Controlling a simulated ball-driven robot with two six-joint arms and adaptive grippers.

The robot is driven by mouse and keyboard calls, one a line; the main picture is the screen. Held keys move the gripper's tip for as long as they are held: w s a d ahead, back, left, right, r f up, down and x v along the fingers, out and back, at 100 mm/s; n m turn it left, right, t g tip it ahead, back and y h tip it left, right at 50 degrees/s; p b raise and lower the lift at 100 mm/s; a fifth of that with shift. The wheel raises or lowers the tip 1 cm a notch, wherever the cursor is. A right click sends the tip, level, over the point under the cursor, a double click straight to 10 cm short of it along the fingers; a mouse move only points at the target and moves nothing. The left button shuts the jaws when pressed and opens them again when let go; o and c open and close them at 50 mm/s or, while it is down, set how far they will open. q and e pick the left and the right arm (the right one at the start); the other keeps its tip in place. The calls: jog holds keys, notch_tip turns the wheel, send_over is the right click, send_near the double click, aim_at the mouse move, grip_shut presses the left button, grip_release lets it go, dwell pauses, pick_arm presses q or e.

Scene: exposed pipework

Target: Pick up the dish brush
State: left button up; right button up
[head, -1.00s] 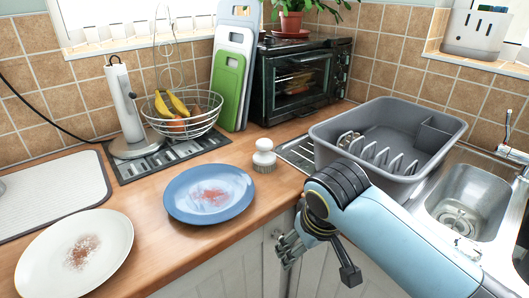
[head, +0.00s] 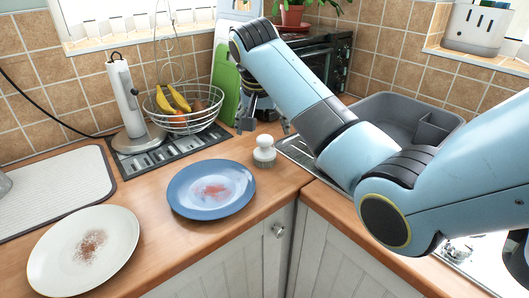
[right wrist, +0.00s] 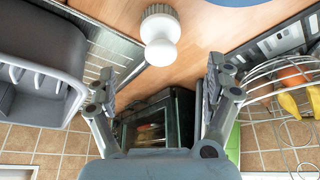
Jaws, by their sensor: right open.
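The dish brush (head: 264,151) is small and white with a round knob on top and bristles below. It stands upright on the wooden counter, right of the blue plate (head: 182,205). My right gripper (head: 265,124) is open and empty, above and apart from the brush, fingers pointing down. In the right wrist view the brush (right wrist: 160,38) shows just beyond the open fingertips (right wrist: 162,72), about midway between them. My left gripper is not in view.
A wire fruit basket (head: 160,120) with bananas stands left of the gripper. Behind are a green cutting board (head: 222,85) and a black oven (right wrist: 150,132). A grey dish rack (head: 385,108) is right, partly hidden by my arm. A white plate (head: 50,255) lies front left.

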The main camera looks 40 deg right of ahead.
aim_at(265, 138)
jog(key=x, duration=0.4)
jog(key=shift+d, duration=0.1)
jog(key=x, duration=0.6)
jog(key=shift+w+r, duration=0.1)
jog(key=shift+w, duration=0.1)
jog(key=shift+c, duration=0.2)
jog(key=c, duration=1.3)
jog(key=shift+o, duration=0.2)
notch_tip(265, 138, up, 10)
jog(key=shift+r, duration=0.1)
